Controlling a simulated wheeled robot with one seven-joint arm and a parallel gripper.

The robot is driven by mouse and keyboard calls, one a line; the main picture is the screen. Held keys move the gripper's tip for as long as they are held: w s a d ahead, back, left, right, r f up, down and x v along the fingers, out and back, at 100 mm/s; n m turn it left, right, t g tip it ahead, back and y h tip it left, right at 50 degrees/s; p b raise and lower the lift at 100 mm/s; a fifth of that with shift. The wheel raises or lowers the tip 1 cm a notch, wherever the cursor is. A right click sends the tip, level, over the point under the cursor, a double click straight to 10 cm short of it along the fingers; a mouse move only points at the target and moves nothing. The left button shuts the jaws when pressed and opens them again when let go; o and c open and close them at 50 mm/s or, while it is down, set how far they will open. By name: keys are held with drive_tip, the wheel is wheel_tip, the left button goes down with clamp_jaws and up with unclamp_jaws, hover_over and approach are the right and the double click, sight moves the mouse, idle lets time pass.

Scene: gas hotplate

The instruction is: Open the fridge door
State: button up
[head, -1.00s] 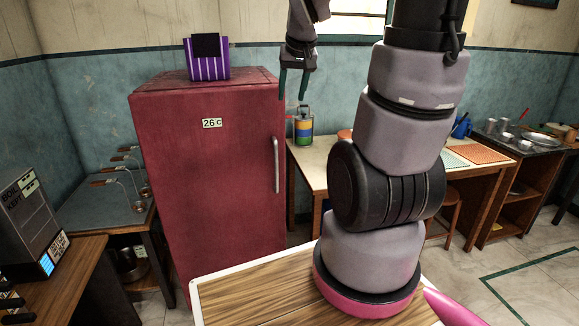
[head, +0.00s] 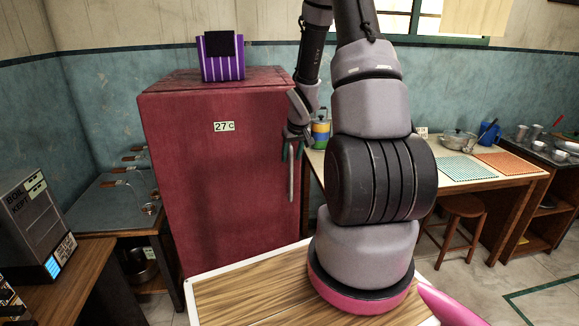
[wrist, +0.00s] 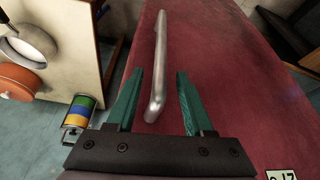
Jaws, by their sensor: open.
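The red fridge (head: 220,190) stands upright with its door shut. Its vertical metal handle (head: 291,180) is on the door's right side. My gripper (head: 292,152) is at the upper part of the handle in the head view. In the wrist view the fridge door (wrist: 235,80) fills the middle and right. The handle (wrist: 157,80) lies between the lines of my gripper's two green fingers (wrist: 157,95), which are open and apart. Its near end reaches in between the fingers. I cannot tell whether either finger touches it.
A purple striped container (head: 222,65) stands on the fridge. A table (head: 440,185) with a striped can (head: 320,133) and a pot (head: 458,143) is to the right, a stool (head: 462,215) beside it. A wooden-topped surface (head: 255,295) lies before the fridge.

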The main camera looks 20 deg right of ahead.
sight(290, 165)
drive_tip(key=x, duration=0.5)
drive_tip(key=shift+f, duration=0.4)
clamp_jaws()
idle(1.0)
